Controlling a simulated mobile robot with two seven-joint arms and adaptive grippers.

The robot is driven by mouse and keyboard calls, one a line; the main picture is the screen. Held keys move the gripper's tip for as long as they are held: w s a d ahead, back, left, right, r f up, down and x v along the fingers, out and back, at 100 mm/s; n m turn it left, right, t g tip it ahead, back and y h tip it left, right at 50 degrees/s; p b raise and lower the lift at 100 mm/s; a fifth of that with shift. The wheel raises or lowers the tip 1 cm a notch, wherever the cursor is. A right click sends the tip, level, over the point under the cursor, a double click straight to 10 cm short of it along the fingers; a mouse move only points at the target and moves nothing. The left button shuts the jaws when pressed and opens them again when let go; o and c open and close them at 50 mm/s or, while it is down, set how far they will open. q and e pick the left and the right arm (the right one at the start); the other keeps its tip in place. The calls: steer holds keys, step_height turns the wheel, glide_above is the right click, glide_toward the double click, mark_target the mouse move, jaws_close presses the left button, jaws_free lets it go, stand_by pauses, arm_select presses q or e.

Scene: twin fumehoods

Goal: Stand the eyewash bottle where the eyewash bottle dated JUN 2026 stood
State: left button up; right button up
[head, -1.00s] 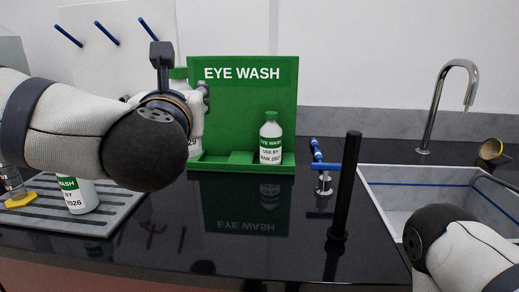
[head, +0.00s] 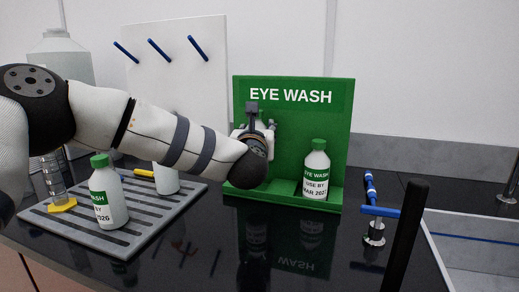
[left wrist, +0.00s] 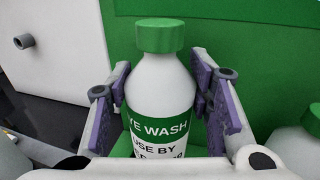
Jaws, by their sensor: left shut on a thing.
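My left gripper (head: 257,130) is at the left part of the green eyewash station (head: 302,125). It is shut on an eyewash bottle (left wrist: 165,85), upright with a green cap, its fingers on both sides. Its label reads "USE BY" with the date mostly hidden; my wrist hides this bottle in the head view. I cannot tell whether its base touches the shelf. A second eyewash bottle (head: 315,175), marked MAR and a year, stands on the right of the station. A third bottle (head: 108,205), its label ending in 2026, stands on the grey mat (head: 150,233). My right gripper is out of view.
A white cylindrical thing (head: 166,180) stands behind on the mat, partly hidden by my arm. A blue-handled tap (head: 375,212) and a black post (head: 405,240) stand right of the station, near the sink (head: 470,240). The dark counter before the station is clear.

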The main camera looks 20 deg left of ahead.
arm_select(q)
steer(key=shift+w+f, duration=0.25)
steer(key=f, duration=0.3)
steer(key=shift+w+f, duration=0.1)
steer(key=shift+w, duration=0.1)
steer(key=shift+f, duration=0.6)
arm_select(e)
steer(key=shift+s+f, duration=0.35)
arm_select(q)
steer(key=o, duration=1.4)
steer(key=shift+r, duration=0.75)
steer(key=p+v, duration=0.1)
steer(key=v, duration=1.1)
steer(key=shift+f, duration=0.1)
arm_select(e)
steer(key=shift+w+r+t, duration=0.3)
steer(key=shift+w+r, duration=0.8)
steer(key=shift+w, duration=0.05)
